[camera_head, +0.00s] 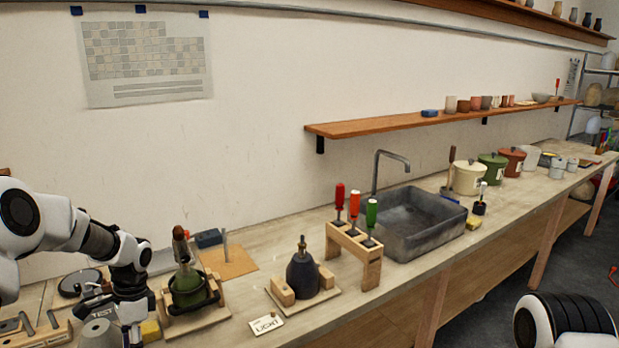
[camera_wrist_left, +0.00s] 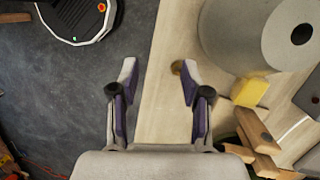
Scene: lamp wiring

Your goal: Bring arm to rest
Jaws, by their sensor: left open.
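My left arm comes in from the left in the head view, and its wrist points down over the bench's near left corner. My left gripper (camera_wrist_left: 157,78) is open in the left wrist view, with nothing between its fingers. Its fingers straddle the bench's edge, with bench (camera_wrist_left: 165,110) on one side and dark floor on the other. A small brass-coloured thing (camera_wrist_left: 177,67) shows beside the right fingertip; I cannot tell whether they touch. In the head view the fingertips are hard to make out. My right gripper is out of view; only part of my right arm shows at the bottom right.
A grey cone-like piece (camera_wrist_left: 248,35) and a yellow block (camera_wrist_left: 250,92) are near the left gripper. A green vessel (camera_head: 187,286) sits in a wooden cradle close to the wrist. A dark vase-like body (camera_head: 302,274), a screwdriver rack (camera_head: 355,250) and a sink (camera_head: 415,225) stand further right.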

